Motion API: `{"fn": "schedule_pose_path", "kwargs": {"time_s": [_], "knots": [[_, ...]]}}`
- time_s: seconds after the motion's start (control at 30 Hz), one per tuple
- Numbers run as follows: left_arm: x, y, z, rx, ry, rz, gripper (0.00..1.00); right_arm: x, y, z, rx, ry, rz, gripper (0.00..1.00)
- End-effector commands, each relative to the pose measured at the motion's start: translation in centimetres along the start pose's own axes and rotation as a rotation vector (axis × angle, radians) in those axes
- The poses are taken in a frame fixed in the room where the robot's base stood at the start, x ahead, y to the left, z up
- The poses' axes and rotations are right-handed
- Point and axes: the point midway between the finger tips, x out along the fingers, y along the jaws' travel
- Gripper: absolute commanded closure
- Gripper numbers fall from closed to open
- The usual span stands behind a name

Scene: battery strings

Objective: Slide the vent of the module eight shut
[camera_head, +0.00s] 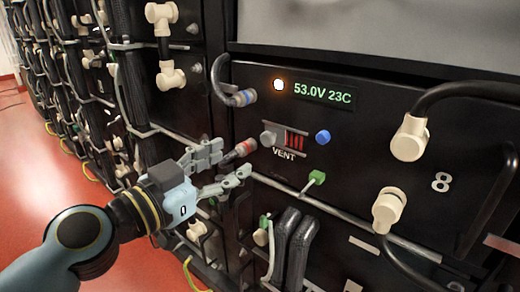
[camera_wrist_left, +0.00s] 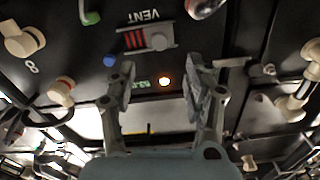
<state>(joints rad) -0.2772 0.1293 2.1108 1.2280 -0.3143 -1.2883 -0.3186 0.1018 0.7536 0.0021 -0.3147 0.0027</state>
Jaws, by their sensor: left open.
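Module eight (camera_head: 370,150) is a black front panel marked with a white 8. Its vent (camera_head: 295,140) is a small window with red slots showing, above the word VENT. A grey slider knob (camera_head: 268,137) sits at the left end of the vent. In the left wrist view, which is upside down, the vent (camera_wrist_left: 134,40) shows its red slots left of the knob (camera_wrist_left: 160,40). My left gripper (camera_head: 232,159) is open and empty, left of and below the knob and apart from it. It also shows in the wrist view (camera_wrist_left: 159,76). My right gripper is not in view.
A blue button (camera_head: 322,137) is right of the vent. Cream connectors (camera_head: 409,139) with thick cables stand at right.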

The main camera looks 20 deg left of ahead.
Motion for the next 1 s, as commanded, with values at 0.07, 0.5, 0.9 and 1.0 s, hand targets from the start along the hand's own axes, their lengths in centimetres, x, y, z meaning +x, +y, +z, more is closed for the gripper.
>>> {"fn": "schedule_pose_path", "kwargs": {"time_s": [0.07, 0.5, 0.9, 1.0], "knots": [[1.4, -0.1, -0.5, -0.004, 0.005, -0.003, 0.49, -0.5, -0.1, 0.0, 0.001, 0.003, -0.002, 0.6], [8.8, 0.0, -0.2, -0.006, 0.001, 0.001, 0.49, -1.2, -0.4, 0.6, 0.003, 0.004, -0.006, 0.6], [9.5, 0.1, -0.1, -0.005, 0.0, 0.001, 0.51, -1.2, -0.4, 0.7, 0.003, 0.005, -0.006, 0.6], [9.5, 0.1, -0.1, -0.005, 0.0, 0.001, 0.64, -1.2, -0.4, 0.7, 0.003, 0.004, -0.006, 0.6]]}}
